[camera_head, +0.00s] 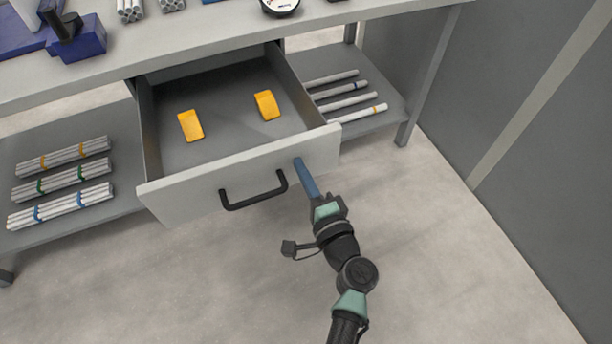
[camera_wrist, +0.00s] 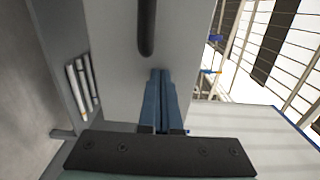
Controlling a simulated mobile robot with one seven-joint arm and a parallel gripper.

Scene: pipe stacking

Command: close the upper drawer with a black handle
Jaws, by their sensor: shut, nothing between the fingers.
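The upper drawer (camera_head: 170,203) is pulled out from under the workbench, with a light front panel and a grey inside. Its black handle (camera_head: 253,192) is on the front, left of my gripper. Two yellow items (camera_head: 190,125) lie inside the drawer. My gripper (camera_head: 299,163) is shut and empty, its blue fingers at the right part of the drawer front. In the wrist view the blue fingers (camera_wrist: 161,75) point at the front panel (camera_wrist: 115,50), below the black handle (camera_wrist: 147,28). I cannot tell whether the tips touch the panel.
The workbench top (camera_head: 210,40) is above the drawer. A lower shelf holds pipe bundles (camera_head: 60,180) at left and loose pipes (camera_head: 345,100) at right. A grey wall (camera_head: 540,150) stands at right. The floor (camera_head: 180,285) before the drawer is clear apart from my arm.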

